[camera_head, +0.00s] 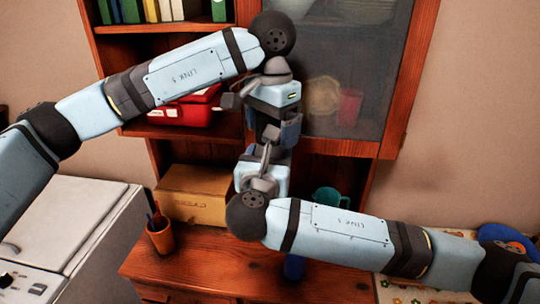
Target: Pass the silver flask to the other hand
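My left gripper (272,125) points down in the middle of the view, below the wrist of the arm from the left. My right gripper (267,158) points up from below and meets it, in front of the cabinet. The two grippers are very close together and overlap in the picture. A slim grey piece shows between them, but I cannot tell whether it is the silver flask or a finger. The flask is not clearly visible, and the fingers are too small and covered to tell open from shut.
A wooden cabinet with a red case (185,112) and a glass door (335,60) stands behind. On its lower top are a cardboard box (193,195), an orange cup (161,236), a teal mug (330,197) and a blue object (294,267). A white appliance (75,235) is at left.

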